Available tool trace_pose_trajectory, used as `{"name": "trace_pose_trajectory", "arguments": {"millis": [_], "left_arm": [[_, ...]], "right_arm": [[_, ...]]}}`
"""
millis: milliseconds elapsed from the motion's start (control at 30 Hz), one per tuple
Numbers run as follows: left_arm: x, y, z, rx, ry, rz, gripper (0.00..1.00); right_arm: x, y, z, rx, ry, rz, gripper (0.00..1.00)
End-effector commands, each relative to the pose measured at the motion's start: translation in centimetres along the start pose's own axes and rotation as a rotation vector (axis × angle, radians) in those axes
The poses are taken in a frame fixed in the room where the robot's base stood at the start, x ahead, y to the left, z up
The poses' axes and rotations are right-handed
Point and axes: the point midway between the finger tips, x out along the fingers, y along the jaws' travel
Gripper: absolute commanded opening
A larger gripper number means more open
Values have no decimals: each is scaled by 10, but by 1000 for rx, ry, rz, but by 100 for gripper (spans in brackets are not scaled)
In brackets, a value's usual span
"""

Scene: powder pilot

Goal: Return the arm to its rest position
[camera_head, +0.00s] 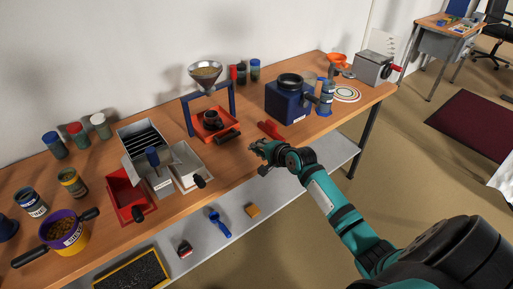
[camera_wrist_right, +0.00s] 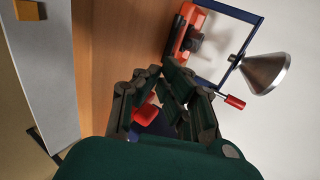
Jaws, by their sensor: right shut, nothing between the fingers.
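My right arm (camera_head: 335,205), teal and black, reaches from the lower right to the front edge of the wooden workbench (camera_head: 240,168). My right gripper (camera_head: 258,150) is at the bench's front edge, near a small red object (camera_head: 270,130) on the bench top. In the right wrist view the gripper (camera_wrist_right: 164,74) is shut and its fingers hold nothing. Part of a red object (camera_wrist_right: 145,110) shows behind the fingers there. My left gripper is in neither view.
A metal funnel (camera_head: 205,75) sits in a blue frame (camera_head: 232,97) left of the gripper. A dark blue machine (camera_head: 283,103) stands behind it. Red (camera_head: 118,190) and white bins stand left. A grey lower shelf (camera_head: 325,155) runs below.

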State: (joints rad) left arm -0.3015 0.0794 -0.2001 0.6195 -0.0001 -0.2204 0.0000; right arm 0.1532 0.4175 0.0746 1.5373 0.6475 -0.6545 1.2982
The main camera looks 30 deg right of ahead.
Motion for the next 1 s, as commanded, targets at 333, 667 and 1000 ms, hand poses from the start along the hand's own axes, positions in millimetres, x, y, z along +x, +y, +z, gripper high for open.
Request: {"name": "trace_pose_trajectory", "arguments": {"millis": [333,667,1000], "left_arm": [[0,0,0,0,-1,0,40],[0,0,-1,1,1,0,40],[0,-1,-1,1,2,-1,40]], "right_arm": [[-2,9,10,-43,-12,22,0],[-94,131,135,-779,-243,322,0],[-207,186,188,-1306,-470,498,0]]}}
